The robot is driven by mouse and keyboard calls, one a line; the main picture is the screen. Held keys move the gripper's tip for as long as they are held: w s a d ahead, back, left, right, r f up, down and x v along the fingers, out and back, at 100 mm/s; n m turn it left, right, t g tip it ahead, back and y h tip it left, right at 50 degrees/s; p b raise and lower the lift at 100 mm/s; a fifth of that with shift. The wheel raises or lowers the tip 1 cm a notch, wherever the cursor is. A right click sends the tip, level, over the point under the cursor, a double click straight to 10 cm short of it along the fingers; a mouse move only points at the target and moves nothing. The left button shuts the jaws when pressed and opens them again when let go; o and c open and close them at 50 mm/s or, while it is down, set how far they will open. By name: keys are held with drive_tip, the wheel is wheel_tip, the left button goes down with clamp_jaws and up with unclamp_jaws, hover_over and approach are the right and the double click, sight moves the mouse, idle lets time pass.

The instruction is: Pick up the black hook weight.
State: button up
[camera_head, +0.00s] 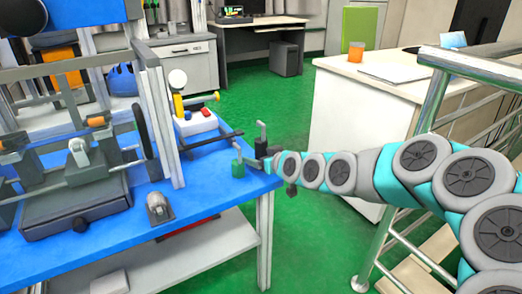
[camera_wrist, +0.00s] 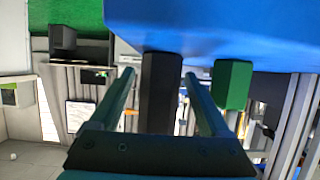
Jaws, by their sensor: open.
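The black hook weight (camera_wrist: 161,95) is a dark upright block in the middle of the wrist view, which shows the scene upside down. It lines up between the two fingers of my gripper (camera_wrist: 158,78), with a visible gap on each side. In the head view the black weight (camera_head: 261,142) stands near the right edge of the blue table, its hook upward, and my gripper (camera_head: 271,161) is right at it, partly covering it. My gripper is open. A green hook weight (camera_head: 238,168) stands just left of it; it also shows in the wrist view (camera_wrist: 231,85).
The blue table (camera_head: 215,200) holds a metal drop-tower frame (camera_head: 160,115), a red-and-white box (camera_head: 195,122) and a small grey part (camera_head: 159,208). A white counter (camera_head: 350,110) stands behind my arm. A metal railing (camera_head: 430,100) is at right.

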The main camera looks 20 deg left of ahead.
drive_tip(key=shift+x, duration=1.1)
drive_tip(key=shift+d, duration=0.1)
drive_tip(key=shift+c, duration=0.2)
clamp_jaws()
